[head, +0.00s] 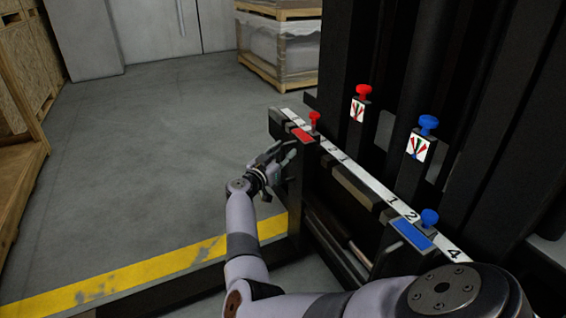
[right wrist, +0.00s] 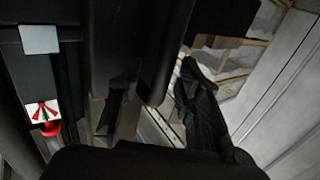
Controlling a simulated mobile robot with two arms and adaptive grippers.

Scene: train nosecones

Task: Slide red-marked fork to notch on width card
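The red-marked fork (head: 293,190) hangs at the left end of the carriage bar, with a red plate (head: 302,135) and a red knob (head: 314,118) on top. A white numbered strip (head: 375,187), likely the width card, runs along the bar; no notch can be made out. My right gripper (head: 278,160) is beside the fork's upper part, on its left. In the right wrist view its two dark fingers (right wrist: 155,105) are spread, with a dark upright part (right wrist: 160,50) between or behind them. Contact cannot be told. My left gripper is not in view.
A blue-marked fork has a blue plate (head: 411,234) and blue knob (head: 429,218) at the right. Red (head: 363,92) and blue (head: 428,124) knobs with picture labels stand behind the bar. Wrapped pallet goods (head: 280,48) stand behind. The floor at left is clear, with a yellow stripe (head: 140,272).

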